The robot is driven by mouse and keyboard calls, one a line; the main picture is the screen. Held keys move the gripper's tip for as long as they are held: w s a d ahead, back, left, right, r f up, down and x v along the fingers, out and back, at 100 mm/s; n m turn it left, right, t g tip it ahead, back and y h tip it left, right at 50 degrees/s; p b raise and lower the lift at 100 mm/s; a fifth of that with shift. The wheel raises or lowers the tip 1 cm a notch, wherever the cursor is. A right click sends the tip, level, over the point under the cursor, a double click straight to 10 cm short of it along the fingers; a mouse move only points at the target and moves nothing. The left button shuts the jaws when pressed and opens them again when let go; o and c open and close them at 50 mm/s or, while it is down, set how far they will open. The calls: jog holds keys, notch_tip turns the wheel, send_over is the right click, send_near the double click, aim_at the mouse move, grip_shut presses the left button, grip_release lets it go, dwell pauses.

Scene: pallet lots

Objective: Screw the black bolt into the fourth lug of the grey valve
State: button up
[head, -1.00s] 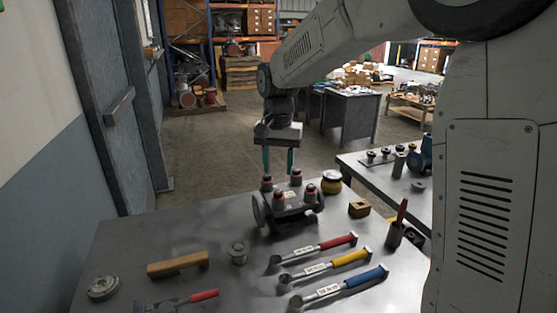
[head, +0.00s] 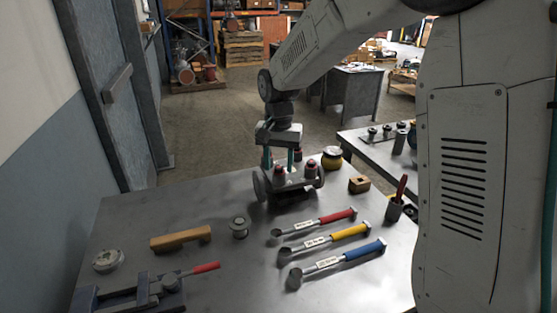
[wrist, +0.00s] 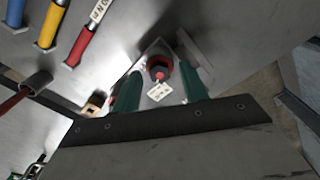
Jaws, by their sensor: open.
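The grey valve (head: 287,188) stands upright on the metal table, with round flanges at its sides. Several dark bolts with red bands stand on its top; one front bolt (head: 310,169) and another front bolt (head: 279,174) show clearly, while the far-left one is hidden by my gripper. My gripper (head: 278,160) is open, pointing down, its green fingers low over the back of the valve. In the wrist view a red-banded bolt (wrist: 160,68) and a white label (wrist: 159,92) show between the fingers. I cannot tell whether the fingers touch anything.
Red (head: 322,221), yellow (head: 335,237) and blue (head: 338,262) handled wrenches lie in front of the valve. A vise (head: 140,293), wooden block (head: 180,238), spool (head: 239,228) and gauge (head: 108,261) are left.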

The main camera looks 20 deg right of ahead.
grip_shut()
jog(key=m, duration=2.4)
jog(key=shift+c, duration=0.7)
grip_release()
